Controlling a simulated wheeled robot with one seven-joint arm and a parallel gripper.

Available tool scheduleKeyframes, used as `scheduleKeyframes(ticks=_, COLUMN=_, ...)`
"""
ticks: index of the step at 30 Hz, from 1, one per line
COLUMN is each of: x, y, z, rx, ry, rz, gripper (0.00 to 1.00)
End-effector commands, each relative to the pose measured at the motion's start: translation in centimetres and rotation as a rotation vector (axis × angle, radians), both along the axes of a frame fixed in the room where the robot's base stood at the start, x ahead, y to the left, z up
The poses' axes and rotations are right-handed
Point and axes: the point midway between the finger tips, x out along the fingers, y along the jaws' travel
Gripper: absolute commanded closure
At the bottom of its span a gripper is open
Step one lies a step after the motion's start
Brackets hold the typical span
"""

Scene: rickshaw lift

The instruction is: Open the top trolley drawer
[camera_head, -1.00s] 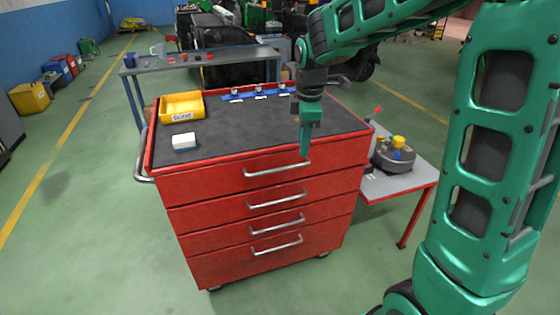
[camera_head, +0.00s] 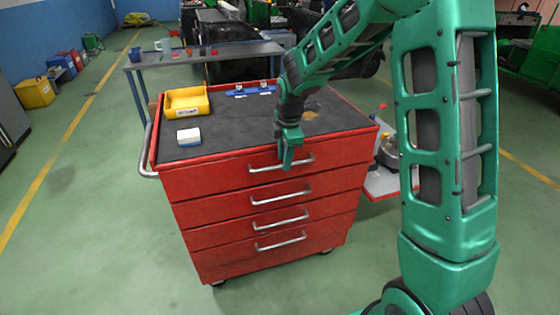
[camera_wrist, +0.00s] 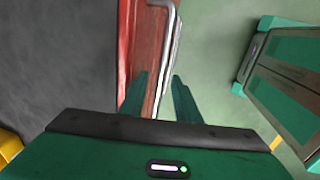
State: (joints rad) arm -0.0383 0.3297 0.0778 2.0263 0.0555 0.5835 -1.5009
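The red trolley (camera_head: 190,209) stands in front of me with its drawers shut. The top drawer (camera_head: 211,181) has a silver bar handle (camera_head: 263,169) across its front. My gripper (camera_head: 287,163) points down at the right half of this handle and hides part of it. In the wrist view the two green fingers of my gripper (camera_wrist: 161,95) are apart. The handle (camera_wrist: 171,70) runs between them, with the left finger over the drawer front side and the right finger on the outer side. I see no closing on the bar.
On the trolley's dark top lie a yellow bin (camera_head: 187,102), a white box (camera_head: 188,136) and a blue tool holder (camera_head: 250,90). A side table (camera_head: 388,184) with a grey device stands at the right. The floor before the trolley is clear.

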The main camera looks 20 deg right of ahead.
Motion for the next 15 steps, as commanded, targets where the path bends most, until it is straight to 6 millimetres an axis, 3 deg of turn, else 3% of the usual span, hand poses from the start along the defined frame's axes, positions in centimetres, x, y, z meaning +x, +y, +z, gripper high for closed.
scheduleKeyframes(ticks=12, x=0.16, y=-0.02, z=-0.92, rx=0.0, ry=0.0, rz=0.0, gripper=0.71)
scheduleKeyframes(ticks=13, x=0.16, y=-0.01, z=-0.92, rx=0.0, ry=0.0, rz=0.0, gripper=0.73)
scheduleKeyframes(ticks=15, x=0.15, y=-0.01, z=-0.91, rx=0.0, ry=0.0, rz=0.0, gripper=0.9)
